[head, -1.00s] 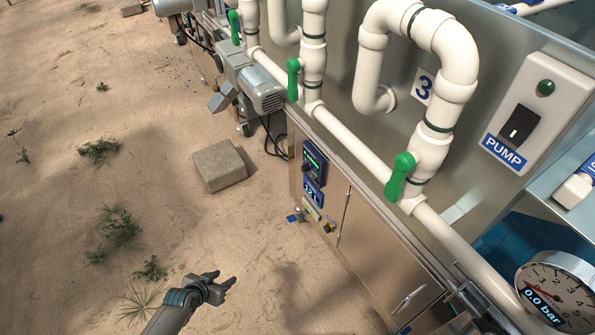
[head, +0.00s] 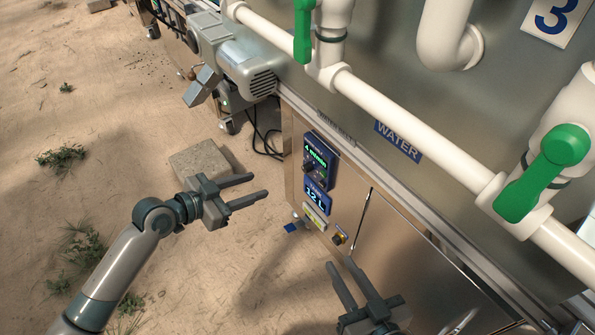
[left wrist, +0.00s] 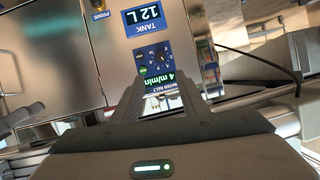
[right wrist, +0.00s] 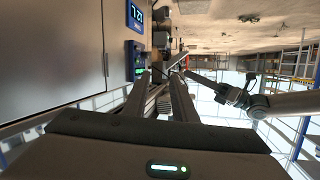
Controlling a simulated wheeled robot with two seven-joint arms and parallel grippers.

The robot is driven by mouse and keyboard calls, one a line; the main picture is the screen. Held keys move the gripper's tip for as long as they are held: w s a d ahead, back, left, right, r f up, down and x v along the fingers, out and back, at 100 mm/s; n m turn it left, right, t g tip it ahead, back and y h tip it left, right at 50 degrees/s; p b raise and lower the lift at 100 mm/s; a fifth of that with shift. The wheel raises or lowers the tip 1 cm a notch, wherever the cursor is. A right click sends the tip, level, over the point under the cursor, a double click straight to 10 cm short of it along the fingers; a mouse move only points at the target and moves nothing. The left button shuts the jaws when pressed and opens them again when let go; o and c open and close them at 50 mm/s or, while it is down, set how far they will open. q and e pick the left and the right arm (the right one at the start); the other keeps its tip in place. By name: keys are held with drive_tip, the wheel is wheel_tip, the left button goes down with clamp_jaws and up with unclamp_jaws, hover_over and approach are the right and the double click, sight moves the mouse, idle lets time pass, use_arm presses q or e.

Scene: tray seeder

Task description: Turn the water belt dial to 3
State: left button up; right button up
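The water belt panel (head: 319,162) is on the steel cabinet front, with a green display that appears to read 4 m/min. Its small dark dial (head: 309,168) sits below the display. In the left wrist view the panel is upside down, and the dial (left wrist: 160,56) shows beyond the fingers; its pointer is too small to read. My left gripper (head: 261,186) is open and empty, left of the panel and apart from it. My right gripper (head: 341,263) is open and empty, low in front of the cabinet.
A blue tank display (head: 317,196) reading 12 L and a yellow-ringed knob (head: 339,238) sit below the panel. White pipes with green valve handles (head: 545,172) run above. A grey motor (head: 245,70) juts out at the upper left. A stone block (head: 197,160) lies on the sand.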

idle(0.3)
use_arm(q)
drive_tip(key=b, duration=0.2)
approach(304, 169)
drive_tip(key=x, duration=0.6)
drive_tip(key=shift+w+f, duration=0.1)
drive_tip(key=shift+f, duration=0.1)
drive_tip(key=shift+b+x, duration=0.3)
drive_tip(key=shift+x, duration=0.45)
use_arm(e)
wheel_tip(304, 169, up, 9)
drive_tip(key=a+t+y, duration=0.1)
drive_tip(key=t, duration=0.4)
drive_tip(key=shift+s+a+y, duration=0.3)
drive_tip(key=shift+s+y, duration=0.05)
drive_tip(key=shift+y, duration=0.05)
use_arm(q)
clamp_jaws()
